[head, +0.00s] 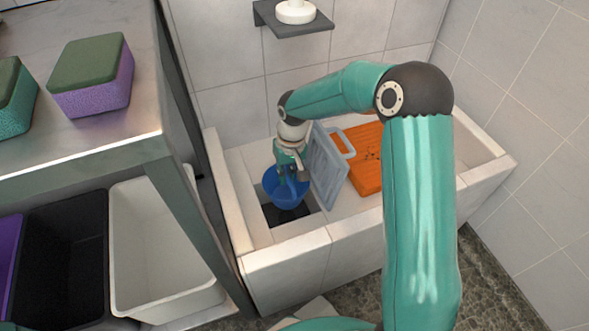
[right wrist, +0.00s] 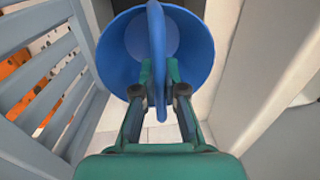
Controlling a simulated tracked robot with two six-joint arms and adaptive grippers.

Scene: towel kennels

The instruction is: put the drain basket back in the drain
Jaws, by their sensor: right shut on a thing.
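The drain basket (head: 284,192) is a round blue cup with an upright handle. My right gripper (head: 291,176) is shut on that handle, and the basket hangs below it, over the dark square drain opening (head: 276,215) in the trough floor. In the right wrist view both fingers (right wrist: 160,82) pinch the handle of the blue basket (right wrist: 113,55) from either side. The basket hides part of the opening, so I cannot tell whether it touches the rim. My left gripper is not in view.
A grey slatted grate (head: 325,165) leans upright right of the basket, close to my gripper. Behind it lies an orange perforated panel (head: 367,173). The tiled trough walls (head: 290,259) surround the drain. A metal table with sponges (head: 92,75) and several bins (head: 160,245) stand left.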

